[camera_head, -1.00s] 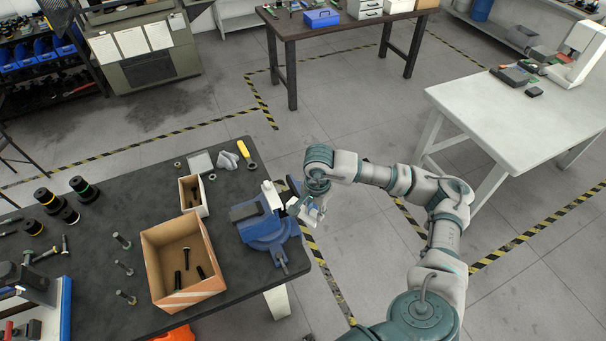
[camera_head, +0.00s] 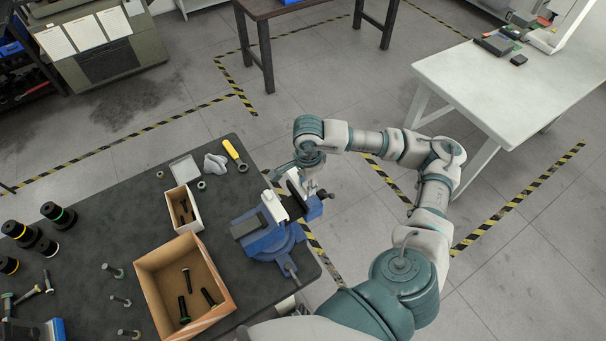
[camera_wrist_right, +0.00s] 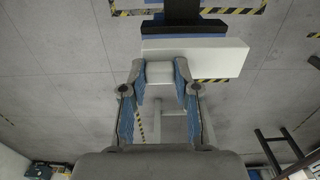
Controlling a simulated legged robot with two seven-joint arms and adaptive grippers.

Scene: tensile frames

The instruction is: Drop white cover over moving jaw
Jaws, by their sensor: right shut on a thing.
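The blue vise (camera_head: 268,235) stands at the right edge of the dark workbench. A white block (camera_head: 273,206) sits at its jaws, beside a dark upright jaw plate (camera_head: 297,190). My right gripper (camera_head: 303,178) is at the vise's outer end. In the right wrist view the gripper (camera_wrist_right: 160,80) is shut on the tab of a white cover (camera_wrist_right: 205,60). The cover's long bar lies close to a black jaw (camera_wrist_right: 185,32); I cannot tell whether they touch. In the head view the gripper partly hides the held cover. My left gripper is not in view.
On the bench (camera_head: 112,215) are an open cardboard box (camera_head: 227,294) with bolts, a smaller box (camera_head: 172,206), a yellow-handled tool (camera_head: 232,150) and several bolts. A white table (camera_head: 500,85) stands right, across open floor.

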